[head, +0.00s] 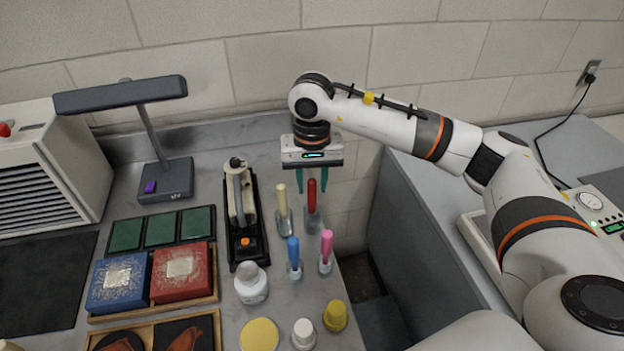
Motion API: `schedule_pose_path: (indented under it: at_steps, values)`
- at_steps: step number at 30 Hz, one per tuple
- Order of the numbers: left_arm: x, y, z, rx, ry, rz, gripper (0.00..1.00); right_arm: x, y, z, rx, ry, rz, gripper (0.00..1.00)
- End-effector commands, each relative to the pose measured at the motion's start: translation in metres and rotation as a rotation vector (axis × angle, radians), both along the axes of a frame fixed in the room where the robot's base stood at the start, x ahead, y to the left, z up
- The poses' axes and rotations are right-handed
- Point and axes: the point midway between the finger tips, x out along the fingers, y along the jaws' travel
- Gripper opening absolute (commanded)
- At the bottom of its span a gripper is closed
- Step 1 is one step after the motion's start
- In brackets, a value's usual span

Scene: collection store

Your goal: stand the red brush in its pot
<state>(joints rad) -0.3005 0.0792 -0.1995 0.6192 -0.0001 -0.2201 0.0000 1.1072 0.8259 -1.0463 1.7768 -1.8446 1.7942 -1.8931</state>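The red brush (311,194) stands upright near the right edge of the grey table, its lower end in a small grey pot (313,222). My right gripper (312,185) points down over it from behind. Its two teal fingers are apart, one on each side of the upper handle, with a visible gap; I see no contact. My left gripper is not in view.
Close by stand a cream brush (283,202), a blue brush (293,252) and a pink brush (326,246) in holders. A white jar (250,284) and a black-based tool (241,215) stand left. A gap separates this table from the grey cabinet (430,230).

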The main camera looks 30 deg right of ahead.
Motion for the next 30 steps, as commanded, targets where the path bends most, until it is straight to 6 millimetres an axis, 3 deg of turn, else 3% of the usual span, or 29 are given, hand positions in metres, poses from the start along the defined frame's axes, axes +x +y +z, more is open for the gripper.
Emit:
schedule_pose_path:
  at_steps: [10,14,27,30]
  values:
    - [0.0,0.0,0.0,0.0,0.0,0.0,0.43,0.0,0.0,0.001,0.0,0.0,0.0,0.43]
    - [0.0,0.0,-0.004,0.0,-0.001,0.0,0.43,0.001,0.0,0.011,0.001,-0.004,-0.001,0.43]
    - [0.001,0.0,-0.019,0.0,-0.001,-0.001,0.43,0.001,0.0,0.1,0.0,-0.005,0.0,0.43]
    - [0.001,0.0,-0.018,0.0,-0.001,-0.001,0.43,0.001,0.0,0.111,0.0,-0.003,-0.001,0.43]
